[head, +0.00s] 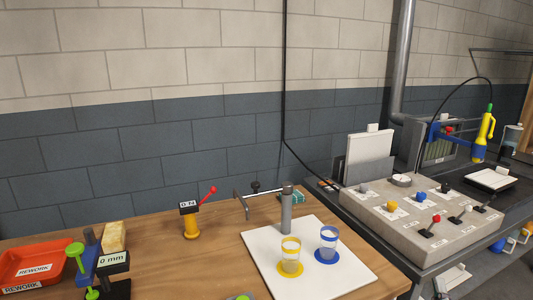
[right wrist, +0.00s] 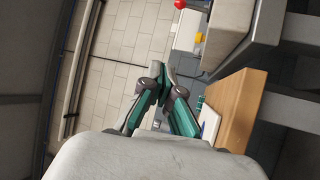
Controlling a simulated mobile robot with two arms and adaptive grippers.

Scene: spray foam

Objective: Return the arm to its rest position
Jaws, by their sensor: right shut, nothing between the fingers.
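My right gripper (right wrist: 165,80) shows in the right wrist view with its two green and grey fingers closed together at the tips. Nothing is between them. It is in free space, with a grey tiled surface behind it and the brown table edge to the right. I cannot make out the right gripper clearly in the head view. My left gripper is not in view.
The wooden table (head: 150,255) holds a white board (head: 350,281) with a yellow cup (head: 290,256), a blue cup (head: 328,243) and a post (head: 286,213). A red bin (head: 33,262) is at left. A control box (head: 420,212) stands at right.

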